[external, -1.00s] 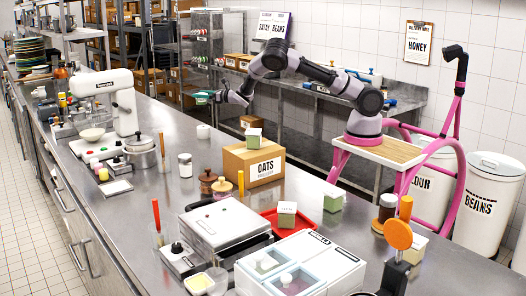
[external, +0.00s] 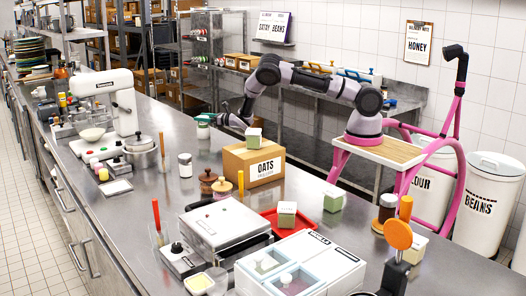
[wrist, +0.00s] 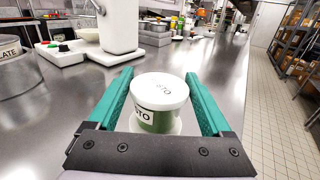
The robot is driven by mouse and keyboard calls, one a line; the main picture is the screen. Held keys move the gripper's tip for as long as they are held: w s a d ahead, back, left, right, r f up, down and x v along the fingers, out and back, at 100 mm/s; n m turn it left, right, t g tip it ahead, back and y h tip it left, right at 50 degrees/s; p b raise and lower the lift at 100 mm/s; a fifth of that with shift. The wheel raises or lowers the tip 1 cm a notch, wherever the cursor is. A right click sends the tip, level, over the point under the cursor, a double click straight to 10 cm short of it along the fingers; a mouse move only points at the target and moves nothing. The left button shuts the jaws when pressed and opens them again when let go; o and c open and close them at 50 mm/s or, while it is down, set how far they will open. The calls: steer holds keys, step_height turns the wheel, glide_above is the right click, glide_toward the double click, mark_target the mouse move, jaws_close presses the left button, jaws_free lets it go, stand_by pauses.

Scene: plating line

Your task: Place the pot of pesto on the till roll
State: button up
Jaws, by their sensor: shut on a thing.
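The pot of pesto (wrist: 160,105) is a small green pot with a white lid and a white label, upright between my fingers in the wrist view. My gripper (wrist: 160,98), with teal fingers, is shut on it. It also shows in the external view (external: 205,119), low over the far part of the steel counter. The till roll (external: 203,132) is a white roll right below the gripper. In the wrist view a white edge shows under the pot; whether the pot touches it I cannot tell. The pot itself is too small to make out in the external view.
The oats box (external: 253,164) with a small pale box on top stands right of the gripper. A white-lidded jar (external: 185,166) and a steel pot (external: 140,152) stand nearer. A white mixer (external: 112,103) is to the left. Counter around the roll is clear.

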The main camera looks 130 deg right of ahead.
steer(key=shift+f, duration=0.1)
steer(key=o, duration=1.2)
steer(key=shift+o, duration=0.2)
